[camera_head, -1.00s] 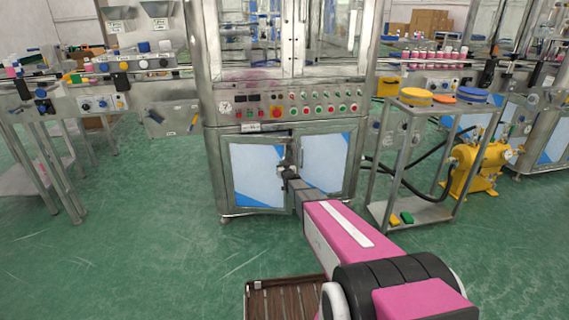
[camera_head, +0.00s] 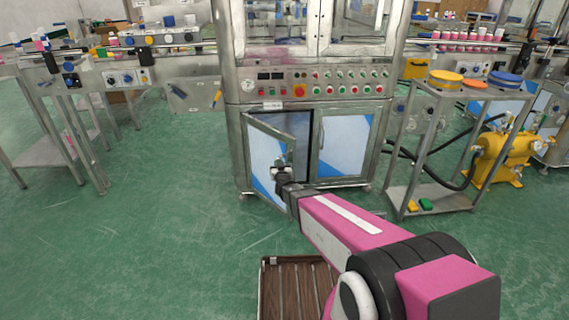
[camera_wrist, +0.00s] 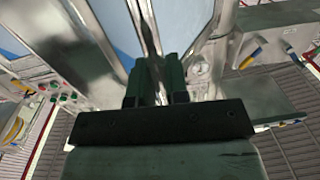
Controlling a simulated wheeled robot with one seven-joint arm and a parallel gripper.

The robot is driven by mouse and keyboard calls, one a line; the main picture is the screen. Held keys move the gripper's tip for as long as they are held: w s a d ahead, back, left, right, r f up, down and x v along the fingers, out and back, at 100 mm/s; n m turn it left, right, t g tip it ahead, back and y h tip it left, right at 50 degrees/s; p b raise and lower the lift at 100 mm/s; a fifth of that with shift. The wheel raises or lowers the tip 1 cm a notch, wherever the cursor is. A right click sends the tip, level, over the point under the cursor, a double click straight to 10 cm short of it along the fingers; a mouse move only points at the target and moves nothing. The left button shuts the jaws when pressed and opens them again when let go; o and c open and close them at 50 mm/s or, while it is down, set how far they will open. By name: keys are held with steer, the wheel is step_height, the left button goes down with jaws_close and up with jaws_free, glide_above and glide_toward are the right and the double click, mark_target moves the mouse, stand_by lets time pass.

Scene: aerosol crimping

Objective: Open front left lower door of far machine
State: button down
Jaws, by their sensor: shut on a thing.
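The far machine (camera_head: 243,85) is a tall steel cabinet with a button panel. Its front left lower door (camera_head: 265,165), with a blue and white face, stands partly open and swung outward, hinged at its left edge. A dark interior shows behind its free edge. My gripper (camera_head: 283,172) is at that free edge, shut on the door's handle. The handle itself is mostly hidden by my gripper. In the wrist view the dark fingers of my gripper (camera_wrist: 158,88) are close together at the door edge.
The right lower door (camera_head: 345,145) is closed. A steel cart (camera_head: 440,190) with coloured lids and a yellow pump (camera_head: 497,158) stand to the right. A conveyor table (camera_head: 80,150) is at the left. A brown slatted crate (camera_head: 290,285) lies in front. Green floor at the left is clear.

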steer(key=s+a+m+g+h, duration=0.2)
steer(key=a+m+h, duration=0.2)
steer(key=a, duration=1)
steer(key=s+a+m+g+h, duration=0.1)
steer(key=s+a+m+h, duration=0.2)
steer(key=a+h, duration=0.6)
steer(key=shift+a+m+g+h, duration=0.35)
steer(key=shift+a+m, duration=0.65)
steer(key=shift+a, duration=1.7)
steer(key=c, duration=1.2)
jaws_free()
steer(key=shift+o, duration=0.2)
steer(key=v, duration=1)
steer(key=shift+s+a, duration=0.2)
steer(key=shift+s, duration=0.15)
